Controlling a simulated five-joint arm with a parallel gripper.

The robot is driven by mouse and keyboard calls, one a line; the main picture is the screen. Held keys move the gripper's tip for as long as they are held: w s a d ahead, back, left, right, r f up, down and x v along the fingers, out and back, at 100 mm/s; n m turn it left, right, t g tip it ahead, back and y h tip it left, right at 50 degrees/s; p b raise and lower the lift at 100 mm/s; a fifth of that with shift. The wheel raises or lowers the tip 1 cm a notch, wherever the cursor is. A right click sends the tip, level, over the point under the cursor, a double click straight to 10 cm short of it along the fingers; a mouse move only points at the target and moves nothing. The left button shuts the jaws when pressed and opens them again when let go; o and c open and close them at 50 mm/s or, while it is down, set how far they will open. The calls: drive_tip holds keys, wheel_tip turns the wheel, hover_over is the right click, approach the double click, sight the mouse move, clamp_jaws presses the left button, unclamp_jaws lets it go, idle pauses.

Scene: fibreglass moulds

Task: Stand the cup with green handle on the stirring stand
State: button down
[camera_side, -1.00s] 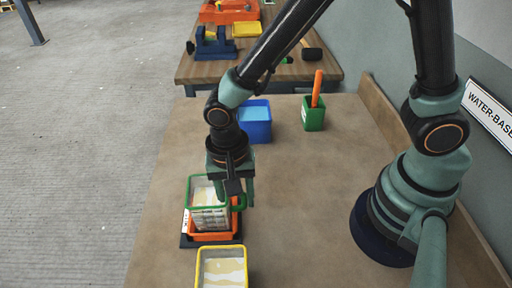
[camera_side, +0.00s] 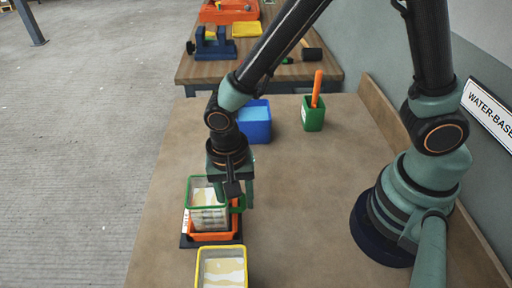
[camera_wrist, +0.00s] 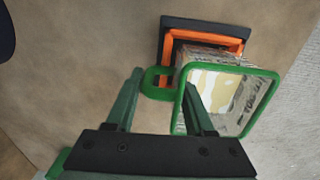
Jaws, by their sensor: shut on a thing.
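The cup with green handle (camera_side: 209,220) is clear-walled with a green rim and pale contents. It also shows in the wrist view (camera_wrist: 226,92). My gripper (camera_side: 238,196) is shut on its handle at the cup's right side in the side view; the handle loop (camera_wrist: 157,84) lies between the fingers in the wrist view. The stirring stand, a dark base (camera_side: 188,241) with an orange frame (camera_side: 214,237), is directly under the cup. The cup looks upright with its lower part at the frame. The cup's underside is hidden, so I cannot tell whether it touches the base.
A yellow-rimmed cup (camera_side: 222,284) stands close in front of the stand. A blue container (camera_side: 255,131) and a green pot (camera_side: 313,120) with an orange stick are farther back. The table's middle and right (camera_side: 290,190) are clear.

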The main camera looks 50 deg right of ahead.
drive_tip(key=shift+s+f, duration=0.25)
drive_tip(key=shift+f, duration=0.1)
drive_tip(key=shift+c, duration=1)
unclamp_jaws()
drive_tip(key=r, duration=0.8)
drive_tip(key=w+r, duration=0.1)
drive_tip(key=r, duration=0.3)
drive_tip(key=shift+a, duration=0.15)
drive_tip(key=d+r+n+t, duration=0.3)
drive_tip(key=d+r+n, duration=0.1)
drive_tip(key=d, duration=0.6)
drive_tip(key=w+d+r+n+t, duration=0.1)
drive_tip(key=d+r+n+t, duration=0.2)
drive_tip(key=d, duration=0.7)
wheel_tip(320, 180, up, 2)
drive_tip(key=shift+r+n, duration=0.2)
drive_tip(key=shift+n, duration=0.7)
